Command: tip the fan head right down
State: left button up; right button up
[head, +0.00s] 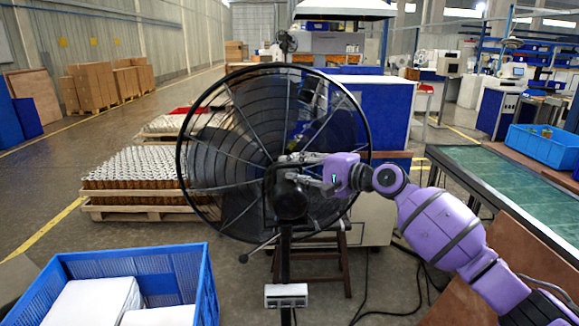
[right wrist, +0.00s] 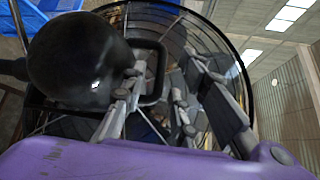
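A large fan head (head: 232,150), a round black wire cage, stands facing away on a black pole (head: 286,262), roughly upright. Its dark motor housing (head: 291,198) is on the near side, at the centre. My right gripper (head: 290,168) reaches in from the right and sits at the motor's top, in front of the cage. In the right wrist view the rounded black motor (right wrist: 85,60) fills the upper left. A black loop-shaped handle (right wrist: 160,73) shows between the spread fingers (right wrist: 157,105); I cannot tell whether they touch it. My left gripper is out of view.
A blue crate (head: 205,283) with white boxes stands at the front left. A pallet of canisters (head: 140,211) is behind the fan to the left. A wooden stool (head: 343,262) is behind the pole. A green-topped bench (head: 500,180) stands right, and cables lie on the floor.

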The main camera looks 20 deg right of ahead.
jog(key=shift+x, duration=1.1)
jog(key=shift+w, duration=0.1)
jog(key=shift+c, duration=0.3)
grip_shut()
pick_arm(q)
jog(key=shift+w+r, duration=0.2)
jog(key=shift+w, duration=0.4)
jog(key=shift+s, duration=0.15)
